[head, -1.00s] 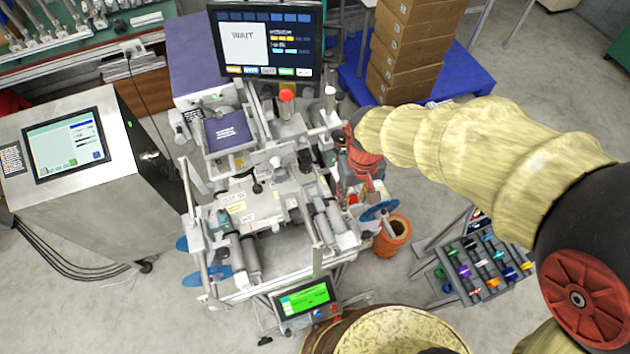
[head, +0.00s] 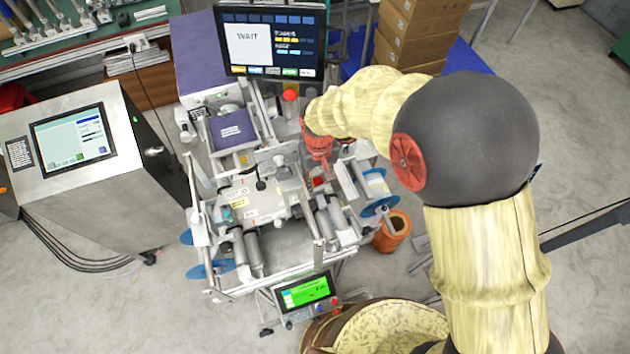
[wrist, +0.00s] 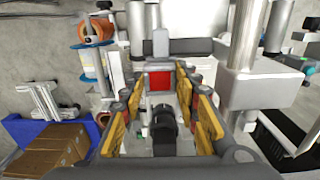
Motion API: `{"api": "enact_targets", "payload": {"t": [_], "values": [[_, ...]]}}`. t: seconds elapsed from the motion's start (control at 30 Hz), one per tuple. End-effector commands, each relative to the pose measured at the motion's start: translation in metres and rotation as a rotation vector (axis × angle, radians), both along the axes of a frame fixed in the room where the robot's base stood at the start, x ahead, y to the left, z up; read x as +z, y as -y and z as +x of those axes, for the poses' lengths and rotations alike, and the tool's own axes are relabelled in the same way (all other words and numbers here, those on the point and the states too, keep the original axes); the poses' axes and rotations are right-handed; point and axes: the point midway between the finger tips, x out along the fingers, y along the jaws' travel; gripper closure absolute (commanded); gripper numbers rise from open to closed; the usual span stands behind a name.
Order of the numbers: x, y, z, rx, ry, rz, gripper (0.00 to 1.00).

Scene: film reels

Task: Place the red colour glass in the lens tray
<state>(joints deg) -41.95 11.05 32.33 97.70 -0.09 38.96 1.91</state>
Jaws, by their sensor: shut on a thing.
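The red colour glass (wrist: 159,80) shows as a small red square between the fingertips of my gripper (wrist: 160,74) in the wrist view. The yellow finger pads stand on both sides of it, and my gripper is shut on it. In the head view my gripper (head: 319,170) is over the right part of the film machine (head: 262,205). A small red patch (head: 318,182) shows just below it; I cannot tell if it is the glass. I cannot make out the lens tray for sure in either current view.
A monitor (head: 268,45) stands at the machine's back. A blue-rimmed reel (head: 376,184) and an orange spool (head: 392,232) are at its right. In the wrist view a metal post (wrist: 243,40) rises close on the right. A steel cabinet (head: 85,215) stands left, with open floor between.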

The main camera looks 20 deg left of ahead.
Motion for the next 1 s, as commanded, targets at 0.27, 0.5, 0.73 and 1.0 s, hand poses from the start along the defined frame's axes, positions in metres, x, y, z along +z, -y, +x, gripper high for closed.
{"api": "enact_targets", "payload": {"t": [0.27,0.5,0.73,1.0], "values": [[-0.018,-0.012,0.01,0.0,0.0,0.0,0.88],[-0.044,-0.014,0.012,0.0,-0.002,-0.001,0.88],[-0.053,-0.015,0.013,0.0,0.001,0.001,0.88],[-0.057,-0.015,0.013,0.0,0.0,0.0,0.67]]}}
